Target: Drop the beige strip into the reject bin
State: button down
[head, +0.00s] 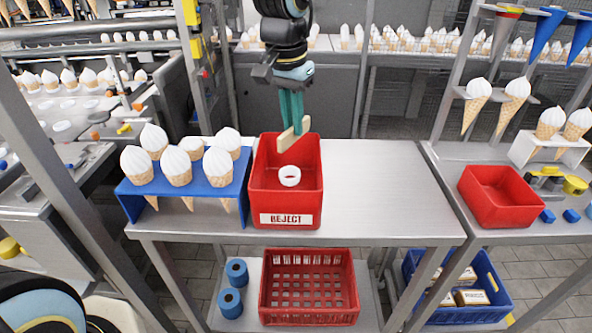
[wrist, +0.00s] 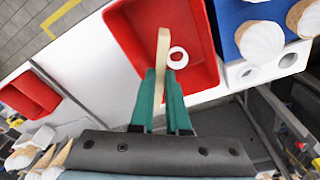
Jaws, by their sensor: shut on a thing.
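The beige strip (head: 292,137) is in my gripper (head: 291,122), which is shut on it with its teal fingers. The strip is held tilted over the red reject bin (head: 285,219), above the back part of its opening. In the wrist view the strip (wrist: 161,50) sticks out beyond the fingertips (wrist: 160,78), with the bin (wrist: 205,70) behind it. A white ring (head: 289,176) lies inside the bin, and it also shows in the wrist view (wrist: 178,58). The bin stands on the metal table and carries a REJECT label.
A blue rack (head: 240,187) with several ice cream cones stands left of the bin, close to it. The table (head: 375,185) right of the bin is clear. A smaller red bin (head: 497,196) stands on the right-hand table. A red crate (head: 309,287) sits on the shelf below.

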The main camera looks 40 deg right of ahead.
aim_at(294, 141)
jog(key=shift+w+d+f, duration=0.1)
jog(key=shift+d+f, duration=0.05)
jog(key=shift+f, duration=0.15)
notch_tip(294, 141, down, 5)
jog(key=b, duration=0.5)
jog(key=shift+f, duration=0.2)
jog(key=c, duration=0.8)
grip_release()
jog(key=r, duration=0.3)
jog(key=r+b, duration=0.1)
jog(key=r, duration=0.3)
jog(key=a+r, duration=0.1)
jog(key=r, duration=0.2)
jog(key=shift+s+a+r+b, duration=0.1)
jog(key=shift+s+r+b, duration=0.2)
jog(key=shift+r, duration=0.1)
